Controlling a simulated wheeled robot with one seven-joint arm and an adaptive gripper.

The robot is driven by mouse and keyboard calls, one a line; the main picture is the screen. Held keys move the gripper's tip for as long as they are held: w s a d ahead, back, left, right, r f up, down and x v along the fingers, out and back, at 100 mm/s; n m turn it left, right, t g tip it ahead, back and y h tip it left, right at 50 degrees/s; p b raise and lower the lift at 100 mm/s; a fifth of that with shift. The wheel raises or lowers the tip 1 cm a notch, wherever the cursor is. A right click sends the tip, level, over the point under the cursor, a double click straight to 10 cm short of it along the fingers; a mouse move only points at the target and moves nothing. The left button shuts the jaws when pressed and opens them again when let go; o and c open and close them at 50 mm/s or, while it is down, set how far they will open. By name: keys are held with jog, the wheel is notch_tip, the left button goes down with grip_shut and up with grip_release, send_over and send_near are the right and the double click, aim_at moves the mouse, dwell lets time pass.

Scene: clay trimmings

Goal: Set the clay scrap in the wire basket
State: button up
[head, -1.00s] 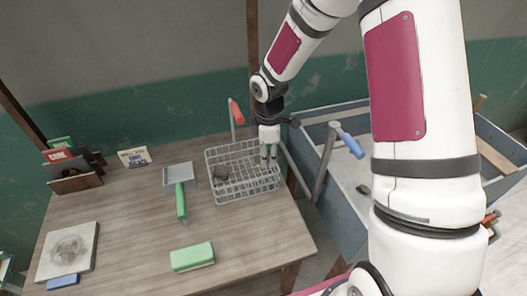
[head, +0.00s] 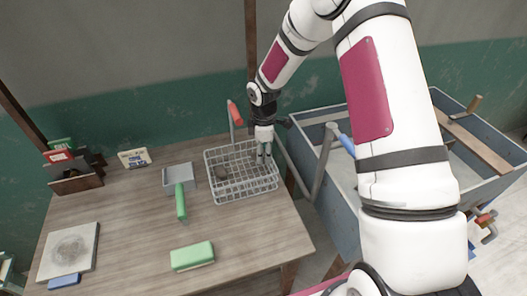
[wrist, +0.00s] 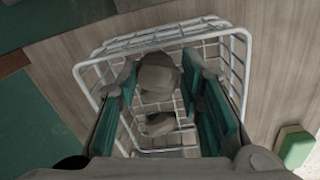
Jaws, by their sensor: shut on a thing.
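The wire basket (head: 243,192) stands at the right rear of the wooden table. My gripper (head: 264,157) points down over the basket's right part. In the wrist view my gripper (wrist: 160,76) has its green-padded fingers on a grey-brown clay scrap (wrist: 158,74), held between the tips over the basket (wrist: 241,62). I cannot make out the held scrap in the head view, nor tell its height above the basket floor. Another clay lump (head: 221,173) lies inside the basket's left part; a lump (wrist: 160,124) also shows below in the wrist view.
A green-handled dustpan (head: 181,200) lies left of the basket, and a green block (head: 192,256) in front. A plaster slab (head: 68,250) and card rack (head: 75,178) are at the left. A blue-grey trough (head: 338,205) stands right of the table. The table's middle front is mostly clear.

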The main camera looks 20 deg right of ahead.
jog(key=shift+f, duration=0.55)
jog(key=o, duration=1.2)
notch_tip(320, 180, up, 12)
notch_tip(320, 180, up, 10)
jog(key=m, duration=0.3)
send_over(264, 154)
jog(key=s, duration=0.6)
jog(key=s+r+m+t, duration=0.1)
jog(key=s+r+m, duration=0.3)
jog(key=s, duration=0.4)
jog(key=s+r+m+t, duration=0.2)
jog(key=s+r+m, duration=0.2)
jog(key=s, duration=0.4)
jog(key=s+r+m+t, duration=0.1)
jog(key=s+r+m, duration=0.3)
jog(key=s, duration=0.4)
jog(key=shift+s+a+r+t+b, duration=0.2)
jog(key=shift+a+t+b, duration=0.2)
